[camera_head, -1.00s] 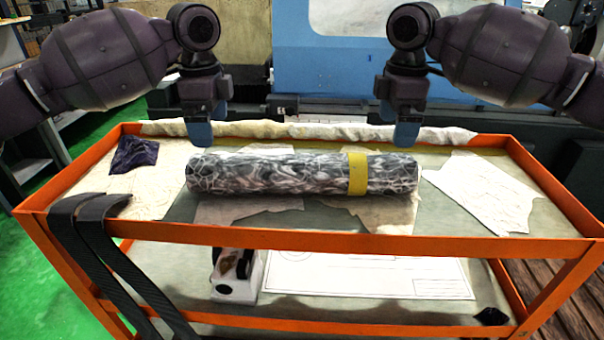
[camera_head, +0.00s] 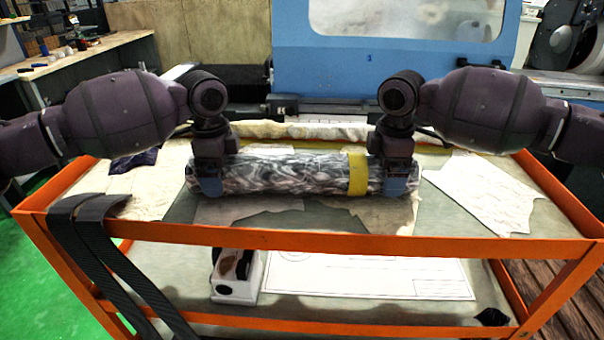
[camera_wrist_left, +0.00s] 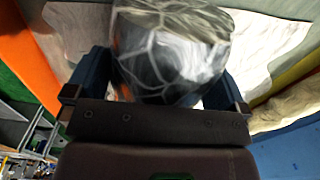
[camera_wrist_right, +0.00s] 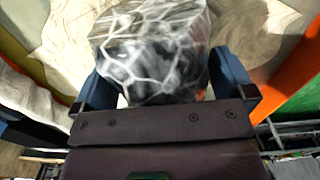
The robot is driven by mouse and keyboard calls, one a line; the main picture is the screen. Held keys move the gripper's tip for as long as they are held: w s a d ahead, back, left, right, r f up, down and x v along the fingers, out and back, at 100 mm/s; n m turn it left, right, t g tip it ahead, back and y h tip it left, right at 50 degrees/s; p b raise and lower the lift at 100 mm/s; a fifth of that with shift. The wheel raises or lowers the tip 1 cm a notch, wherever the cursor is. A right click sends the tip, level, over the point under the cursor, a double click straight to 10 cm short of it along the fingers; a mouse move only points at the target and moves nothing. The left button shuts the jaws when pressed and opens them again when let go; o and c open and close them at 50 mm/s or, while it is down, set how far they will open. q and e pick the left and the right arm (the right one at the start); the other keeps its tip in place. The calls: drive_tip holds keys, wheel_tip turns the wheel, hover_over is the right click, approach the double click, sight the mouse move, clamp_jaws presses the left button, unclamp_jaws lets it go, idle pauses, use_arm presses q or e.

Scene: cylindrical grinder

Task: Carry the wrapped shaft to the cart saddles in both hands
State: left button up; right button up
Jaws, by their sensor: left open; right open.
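The wrapped shaft (camera_head: 290,175) lies across the cart's top shelf, in a grey-and-white netted wrap with a yellow band (camera_head: 358,174) right of its middle. My left gripper (camera_head: 209,187) is at the shaft's left end, and my right gripper (camera_head: 397,186) is at its right end. Both point down with blue fingers. In the left wrist view the shaft end (camera_wrist_left: 168,60) sits between the open fingers. In the right wrist view the other end (camera_wrist_right: 150,55) also sits between open fingers. Any saddles under the shaft are hidden or cannot be made out.
The orange cart (camera_head: 300,242) has a raised rim around its shelf. Dark straps (camera_head: 95,250) hang over its left front. White paper (camera_head: 485,190) lies right of the shaft. A rolled cloth (camera_head: 330,131) lies along the back edge. The blue machine (camera_head: 390,60) stands behind.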

use_arm(q)
drive_tip(key=c, duration=1.6)
use_arm(e)
drive_tip(key=c, duration=1.6)
use_arm(q)
drive_tip(key=shift+w+r, duration=0.1)
drive_tip(key=shift+r, duration=0.15)
drive_tip(key=shift+c, duration=0.2)
use_arm(e)
drive_tip(key=shift+w+r, duration=0.1)
drive_tip(key=shift+r, duration=0.05)
drive_tip(key=shift+c, duration=0.2)
